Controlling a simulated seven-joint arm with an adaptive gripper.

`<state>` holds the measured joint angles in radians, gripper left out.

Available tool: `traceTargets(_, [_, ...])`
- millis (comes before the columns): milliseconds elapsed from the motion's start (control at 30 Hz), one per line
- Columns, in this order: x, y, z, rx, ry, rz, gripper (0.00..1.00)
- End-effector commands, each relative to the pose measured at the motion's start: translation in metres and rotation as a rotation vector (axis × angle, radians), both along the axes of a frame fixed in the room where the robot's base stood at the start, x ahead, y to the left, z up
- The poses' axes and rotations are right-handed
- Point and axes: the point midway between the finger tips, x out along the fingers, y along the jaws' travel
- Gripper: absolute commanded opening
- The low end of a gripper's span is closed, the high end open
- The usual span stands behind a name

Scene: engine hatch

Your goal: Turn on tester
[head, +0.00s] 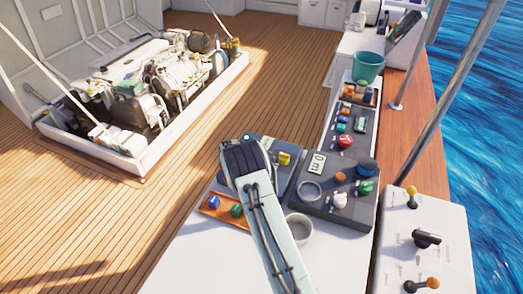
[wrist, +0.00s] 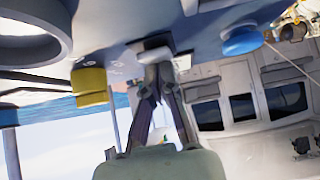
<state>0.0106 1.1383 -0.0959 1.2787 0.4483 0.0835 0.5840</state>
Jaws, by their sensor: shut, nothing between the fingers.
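A blue-grey instrument box (head: 285,145) stands on the white bench, partly hidden behind my arm in the head view. It has a yellow knob (head: 285,158). No label naming the tester can be read. In the wrist view the blue-grey panel (wrist: 205,22) fills the top, with the yellow knob (wrist: 90,86) at left and a blue knob (wrist: 240,40) at right. My gripper (wrist: 159,73) is shut and empty, its tips close to a small whitish piece (wrist: 153,55) on the panel. I cannot tell whether they touch. The fingers are hidden in the head view.
A dark box (head: 325,211) with a display and several knobs stands close on the right. An orange tray (head: 211,203) with blue and green pieces lies left of my arm. A grey cup (head: 299,228) is close by. More panels and a green bucket (head: 367,67) stand behind.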

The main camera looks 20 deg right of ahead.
Motion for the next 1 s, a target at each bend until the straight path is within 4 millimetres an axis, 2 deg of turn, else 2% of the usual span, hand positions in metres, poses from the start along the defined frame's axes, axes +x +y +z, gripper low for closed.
traceTargets(300, [-0.01,0.011,-0.002,0.003,0.004,0.002,0.0])
traceTargets(667, [-0.011,0.012,-0.001,0.005,0.006,0.004,0.0])
traceTargets(767, [-0.011,0.013,0.008,0.004,0.003,0.002,0.0])
traceTargets(933, [-0.014,0.015,0.042,0.0,-0.004,0.001,0.0])
traceTargets(1000, [-0.024,0.026,0.052,0.0,-0.002,0.003,0.0])
